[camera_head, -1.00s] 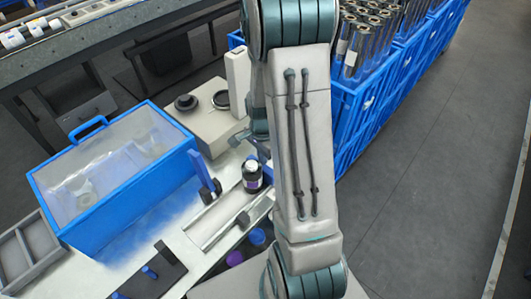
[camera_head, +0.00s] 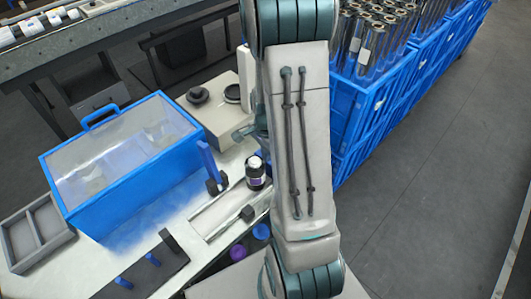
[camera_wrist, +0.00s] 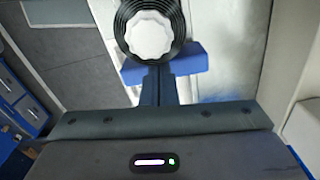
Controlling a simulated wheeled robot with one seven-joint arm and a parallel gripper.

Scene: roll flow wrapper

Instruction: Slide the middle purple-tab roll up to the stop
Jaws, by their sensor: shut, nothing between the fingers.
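In the head view, a dark roll with a white top and a purple band (camera_head: 256,174) stands upright at the end of a pale channel (camera_head: 215,217), beside my arm. A blue upright piece with a dark foot (camera_head: 212,167) is just left of it. In the wrist view, my gripper (camera_wrist: 158,72) is shut and empty, with its fingers together. A round black-ringed thing with a white ribbed top (camera_wrist: 150,36) lies just beyond the fingertips, and a blue bar (camera_wrist: 188,60) shows behind them. I cannot tell whether they touch.
A blue box with a clear lid (camera_head: 125,155) stands left of the channel, and a grey tray (camera_head: 36,235) lies farther left. Purple (camera_head: 238,252) and blue (camera_head: 261,232) round items sit below the bench edge. Blue crates (camera_head: 372,100) of rolls stand at right, beside open floor.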

